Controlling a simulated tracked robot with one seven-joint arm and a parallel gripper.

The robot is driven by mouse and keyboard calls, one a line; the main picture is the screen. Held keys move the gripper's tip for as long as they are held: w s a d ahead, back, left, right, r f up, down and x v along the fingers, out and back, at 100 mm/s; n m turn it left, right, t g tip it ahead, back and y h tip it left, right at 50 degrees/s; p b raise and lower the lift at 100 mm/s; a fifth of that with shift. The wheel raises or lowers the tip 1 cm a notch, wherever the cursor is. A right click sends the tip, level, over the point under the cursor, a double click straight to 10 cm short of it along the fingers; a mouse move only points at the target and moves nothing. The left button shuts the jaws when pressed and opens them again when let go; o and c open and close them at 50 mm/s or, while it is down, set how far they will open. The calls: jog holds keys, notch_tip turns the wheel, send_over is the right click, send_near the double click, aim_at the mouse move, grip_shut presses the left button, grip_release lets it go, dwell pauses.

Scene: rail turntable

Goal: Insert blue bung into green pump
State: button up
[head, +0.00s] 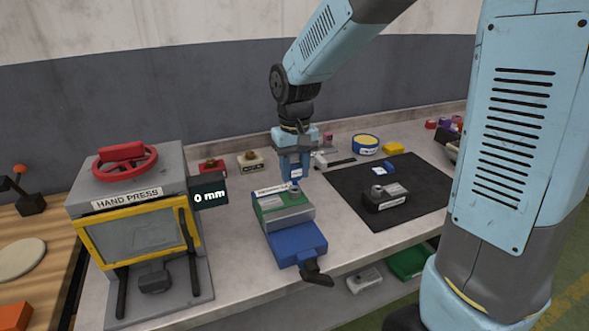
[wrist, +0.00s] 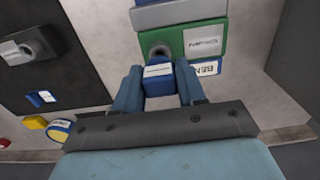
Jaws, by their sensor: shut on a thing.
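The green pump (head: 268,204) sits clamped in a blue bench vise (head: 298,242); a grey part lies across it. In the wrist view the green pump (wrist: 205,38) is at the top, with a grey round port (wrist: 160,49) at its near left corner. My gripper (head: 295,172) is above the back of the pump, pointing down. In the wrist view my gripper (wrist: 158,88) is shut on the blue bung (wrist: 158,84), which carries a white label. The bung appears just beside the port; whether they touch cannot be told. Its lower end is hidden.
A hand press (head: 140,205) reading 0 mm stands left of the vise. A black mat (head: 420,172) to the right bears a dark pump-like block (head: 385,198) and a small blue labelled piece (head: 382,167). Red and beige blocks, tape and a yellow piece lie behind.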

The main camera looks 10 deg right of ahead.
aim_at(295, 180)
jog(key=shift+f, duration=1.55)
jog(key=o, duration=1.3)
jog(key=shift+c, duration=0.2)
notch_tip(295, 180, up, 14)
jog(key=shift+f, duration=0.2)
